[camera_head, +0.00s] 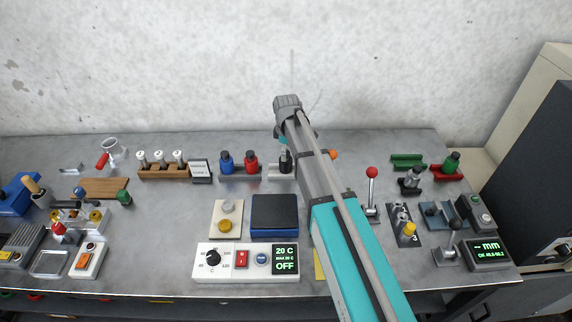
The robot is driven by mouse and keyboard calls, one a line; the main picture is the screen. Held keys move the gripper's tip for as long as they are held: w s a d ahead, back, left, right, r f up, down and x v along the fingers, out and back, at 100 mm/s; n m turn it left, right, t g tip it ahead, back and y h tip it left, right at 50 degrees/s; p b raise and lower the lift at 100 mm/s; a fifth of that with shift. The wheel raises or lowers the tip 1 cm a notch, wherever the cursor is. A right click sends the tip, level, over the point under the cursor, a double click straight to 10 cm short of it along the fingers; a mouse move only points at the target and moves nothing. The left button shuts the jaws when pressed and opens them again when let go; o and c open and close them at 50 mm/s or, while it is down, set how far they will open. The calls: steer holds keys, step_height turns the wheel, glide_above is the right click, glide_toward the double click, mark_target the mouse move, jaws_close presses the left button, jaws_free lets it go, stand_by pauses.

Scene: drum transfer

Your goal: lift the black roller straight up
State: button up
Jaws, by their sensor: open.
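A black piece that looks like the black roller (287,163) stands upright at the right end of the grey rack, beside the red roller (251,162) and the blue roller (226,162). My gripper (285,150) points down right over this black piece. It is open. The fingers are small and dark here, so I cannot tell how far they reach around the roller or whether they touch it. My wrist and forearm hide part of the bench to the right.
A sign (201,171) and a wooden block with white-topped jars (161,168) stand to the left. A blue-black pad (275,213) lies in front. A red-knobbed lever (371,190) and another black piece (410,180) stand right. The wall is behind.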

steer(key=shift+w+a+f+b, duration=0.1)
steer(key=shift+f+b, duration=1.05)
steer(key=shift+f, duration=0.1)
steer(key=shift+a+f+b, duration=0.1)
steer(key=shift+f+b, duration=1.05)
steer(key=shift+f, duration=0.05)
steer(key=c, duration=1.3)
steer(key=shift+r, duration=0.15)
step_height(320, 180, up, 10)
steer(key=p, duration=1)
